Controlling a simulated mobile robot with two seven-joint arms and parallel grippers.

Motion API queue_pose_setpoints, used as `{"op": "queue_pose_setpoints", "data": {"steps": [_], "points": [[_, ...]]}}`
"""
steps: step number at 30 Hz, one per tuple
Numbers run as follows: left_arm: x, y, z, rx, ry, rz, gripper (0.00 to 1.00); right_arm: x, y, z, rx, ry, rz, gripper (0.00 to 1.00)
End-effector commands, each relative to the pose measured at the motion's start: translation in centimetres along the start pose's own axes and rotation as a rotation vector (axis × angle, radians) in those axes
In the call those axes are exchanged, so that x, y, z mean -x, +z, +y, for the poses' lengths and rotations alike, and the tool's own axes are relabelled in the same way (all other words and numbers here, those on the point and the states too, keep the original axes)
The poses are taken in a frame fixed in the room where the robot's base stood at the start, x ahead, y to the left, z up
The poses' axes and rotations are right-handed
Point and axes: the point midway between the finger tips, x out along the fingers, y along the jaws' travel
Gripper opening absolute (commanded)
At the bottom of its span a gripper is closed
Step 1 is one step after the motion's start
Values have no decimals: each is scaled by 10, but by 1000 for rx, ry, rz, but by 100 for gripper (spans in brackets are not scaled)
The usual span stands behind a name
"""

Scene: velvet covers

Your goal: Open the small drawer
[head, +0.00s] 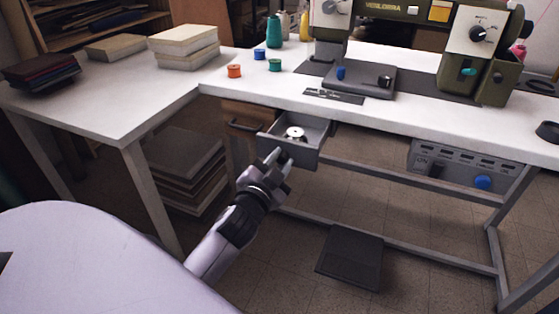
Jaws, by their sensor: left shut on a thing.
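The small grey drawer (310,156) under the white sewing table is pulled out, and its inside shows. A round, pale metallic thing (294,133) lies in it. My left gripper (277,158) is at the drawer's front, toward its left end, with its jaws shut on the drawer's handle. The handle itself is mostly hidden by the fingers. My right gripper is not in view.
A wooden drawer front (247,117) with a dark handle sits left of the grey drawer. The sewing machine (400,40) and several thread spools stand on the white table (440,119). A control box (462,165) hangs under it at right. A dark pedal (350,257) is near the floor.

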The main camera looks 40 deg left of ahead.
Motion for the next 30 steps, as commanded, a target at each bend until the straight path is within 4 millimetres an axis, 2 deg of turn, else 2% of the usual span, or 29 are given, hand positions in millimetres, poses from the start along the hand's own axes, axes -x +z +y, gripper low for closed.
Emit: {"op": "queue_pose_setpoints", "data": {"steps": [1, 3, 14, 30], "points": [[0, 0, 1, 1, 1, 0, 34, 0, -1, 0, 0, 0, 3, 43], [0, 0, 1, 1, 1, 0, 53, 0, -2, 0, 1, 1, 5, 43], [3, 0, 0, 0, 1, 0, 53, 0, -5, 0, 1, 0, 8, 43], [65, 0, 0, 1, 1, -2, 53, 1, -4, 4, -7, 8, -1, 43]]}}
